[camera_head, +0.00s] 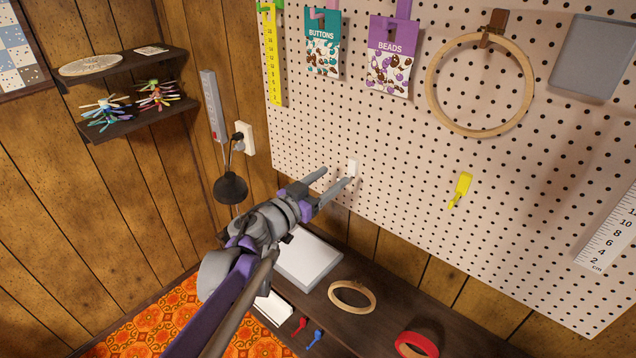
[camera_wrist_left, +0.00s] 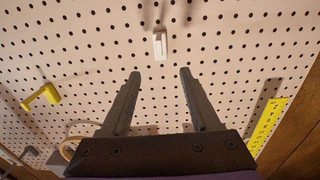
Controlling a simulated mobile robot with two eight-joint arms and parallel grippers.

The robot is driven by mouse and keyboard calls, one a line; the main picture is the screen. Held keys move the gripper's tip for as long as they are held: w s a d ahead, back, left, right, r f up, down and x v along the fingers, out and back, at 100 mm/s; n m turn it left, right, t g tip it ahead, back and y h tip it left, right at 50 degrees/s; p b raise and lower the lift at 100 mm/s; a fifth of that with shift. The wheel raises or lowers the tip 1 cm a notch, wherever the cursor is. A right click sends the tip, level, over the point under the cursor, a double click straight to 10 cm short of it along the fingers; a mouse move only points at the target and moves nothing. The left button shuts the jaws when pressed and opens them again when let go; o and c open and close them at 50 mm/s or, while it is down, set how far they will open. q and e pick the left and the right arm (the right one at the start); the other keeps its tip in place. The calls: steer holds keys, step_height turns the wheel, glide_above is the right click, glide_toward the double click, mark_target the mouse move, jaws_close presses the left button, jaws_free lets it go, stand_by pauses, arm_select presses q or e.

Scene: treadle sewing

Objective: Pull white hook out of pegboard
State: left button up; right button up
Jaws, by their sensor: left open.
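The white hook (camera_head: 351,168) sits on the pegboard (camera_head: 400,140), low and left of the board's middle in the head view. It also shows in the left wrist view (camera_wrist_left: 160,42), beyond my fingertips and roughly centred between them. My left gripper (camera_head: 337,177) is open and empty, with its fingers pointing toward the hook and the board. In the left wrist view, my left gripper (camera_wrist_left: 159,74) has a clear gap between its fingers, and the hook is apart from them. My right gripper is not in view.
A yellow hook (camera_head: 461,190) is on the pegboard to the right. Button and bead packets (camera_head: 391,60), a yellow ruler (camera_head: 272,60) and a wooden hoop (camera_head: 430,85) hang above. Below is a dark shelf (camera_head: 380,290) with a small hoop (camera_head: 352,296).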

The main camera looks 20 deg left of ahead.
mark_target(351, 162)
arm_select(q)
steer(key=p+x, duration=0.1)
steer(key=x, duration=0.6)
steer(key=shift+w, duration=0.25)
jaws_close()
stand_by(0.3)
stand_by(0.3)
steer(key=shift+v, duration=1.3)
stand_by(1.9)
steer(key=shift+s+a+b, duration=0.15)
steer(key=shift+s+b, duration=0.2)
steer(key=shift+s, duration=0.05)
steer(key=shift+b+v, duration=0.3)
steer(key=shift+v, duration=1.7)
